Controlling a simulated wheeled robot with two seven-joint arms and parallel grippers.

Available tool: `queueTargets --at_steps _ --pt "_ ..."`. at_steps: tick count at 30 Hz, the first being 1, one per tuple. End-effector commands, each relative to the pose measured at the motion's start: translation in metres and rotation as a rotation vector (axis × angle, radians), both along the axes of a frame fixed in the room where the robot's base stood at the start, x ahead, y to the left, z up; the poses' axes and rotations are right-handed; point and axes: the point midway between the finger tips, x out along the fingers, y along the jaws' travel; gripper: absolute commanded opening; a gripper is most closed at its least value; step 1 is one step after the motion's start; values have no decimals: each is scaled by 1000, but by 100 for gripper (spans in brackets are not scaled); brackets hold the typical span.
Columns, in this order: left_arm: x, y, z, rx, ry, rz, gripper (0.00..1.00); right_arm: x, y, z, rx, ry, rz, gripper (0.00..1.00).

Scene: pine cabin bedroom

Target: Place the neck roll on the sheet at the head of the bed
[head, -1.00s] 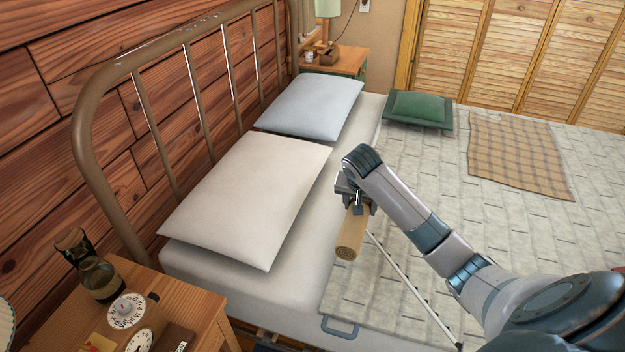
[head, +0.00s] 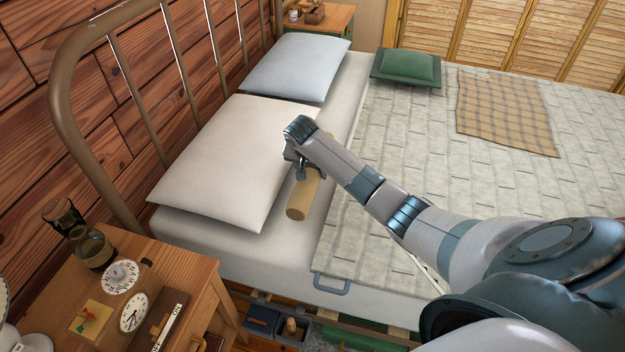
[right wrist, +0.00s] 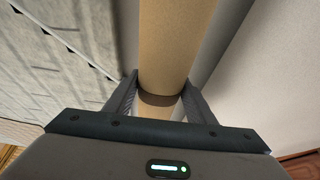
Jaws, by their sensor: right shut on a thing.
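The neck roll (head: 299,203) is a tan cylinder over the white sheet (head: 336,150), beside the near white pillow (head: 225,165). It also shows in the right wrist view (right wrist: 176,45), running between the fingers. My right gripper (head: 301,168) is shut on it, its fingertips (right wrist: 160,100) on either side of the roll. I cannot tell whether the roll touches the sheet. The bed's metal headboard (head: 72,105) stands behind the pillows. My left gripper is not in view.
A pale blue pillow (head: 296,68) lies farther along the bed. A green cushion (head: 408,67) and plaid blanket (head: 507,110) lie on the patterned quilt (head: 430,140). A nightstand (head: 190,275) with a clock and jar stands at near left.

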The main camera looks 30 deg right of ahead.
Motion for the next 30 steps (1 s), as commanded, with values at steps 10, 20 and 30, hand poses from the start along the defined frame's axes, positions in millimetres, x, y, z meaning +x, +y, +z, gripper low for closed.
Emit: queueTargets --at_steps 10,20,30 --pt "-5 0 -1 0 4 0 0 -1 -1 -18 -1 1 0 19" --pt "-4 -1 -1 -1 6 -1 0 0 0 -39 0 -3 1 19" --pt "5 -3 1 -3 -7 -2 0 -1 -1 -42 -1 -1 0 59"
